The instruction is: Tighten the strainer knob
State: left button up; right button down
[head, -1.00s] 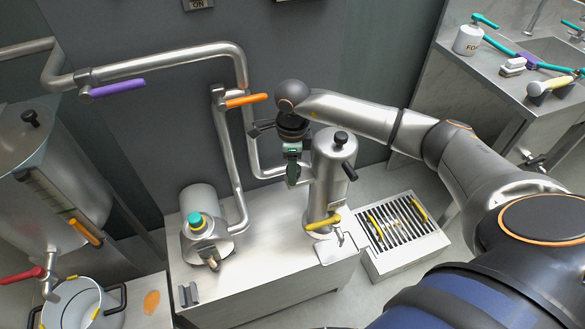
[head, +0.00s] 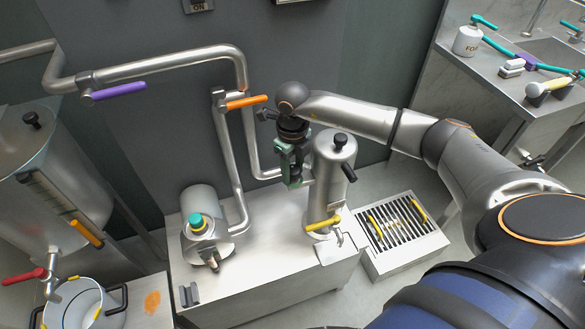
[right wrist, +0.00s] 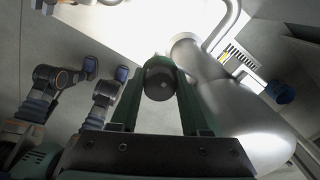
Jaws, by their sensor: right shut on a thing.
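The strainer (head: 328,185) is the upright steel cylinder on the steel bench, seen in the middle of the head view and at the right of the right wrist view (right wrist: 240,110). The dark round strainer knob (right wrist: 160,82) sits between the green fingers of my right gripper (right wrist: 158,75) in the right wrist view. In the head view my right gripper (head: 294,172) points down at the left side of the cylinder, shut on the knob, which is mostly hidden there. My left gripper does not show in the head view.
A black top knob (head: 340,140) and a black side handle (head: 349,173) stick out from the cylinder. A yellow handle (head: 323,223) is low on it. An orange-handled pipe (head: 246,102) stands close left. A pump (head: 200,232) and a slatted drain (head: 400,230) flank it.

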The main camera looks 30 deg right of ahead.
aim_at(293, 168)
jog(key=shift+w+d+r+m, duration=0.1)
jog(key=shift+r+m, duration=0.05)
jog(key=shift+m, duration=0.15)
jog(key=c, duration=0.7)
grip_release()
jog(key=shift+c, duration=0.2)
jog(key=o, duration=0.4)
jog(key=shift+c, duration=0.2)
notch_tip(293, 168, up, 12)
jog(key=shift+r, duration=0.2)
